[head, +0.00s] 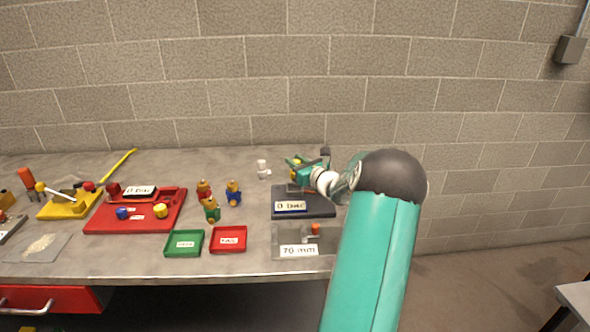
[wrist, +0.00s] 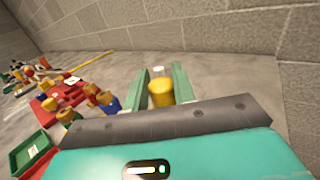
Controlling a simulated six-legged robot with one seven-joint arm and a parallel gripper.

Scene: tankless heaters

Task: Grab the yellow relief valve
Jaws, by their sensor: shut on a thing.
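The yellow relief valve (wrist: 161,94) sits between the two green fingers of my gripper (wrist: 160,80) in the wrist view. In the head view my gripper (head: 300,164) is over the back of the dark test stand labelled "0 bar" (head: 316,201). A bit of the yellow valve (head: 295,162) shows between the fingers there. The fingers are shut on the valve. Its lower part is hidden by the gripper body, and I cannot tell if it touches the stand.
Red (head: 203,188), blue (head: 234,193) and green (head: 211,210) valves stand mid-table. A white fitting (head: 262,168) stands left of my gripper. Green (head: 185,243) and red (head: 228,240) trays lie at the front. A red station (head: 170,221) is at left; a brick wall rises behind.

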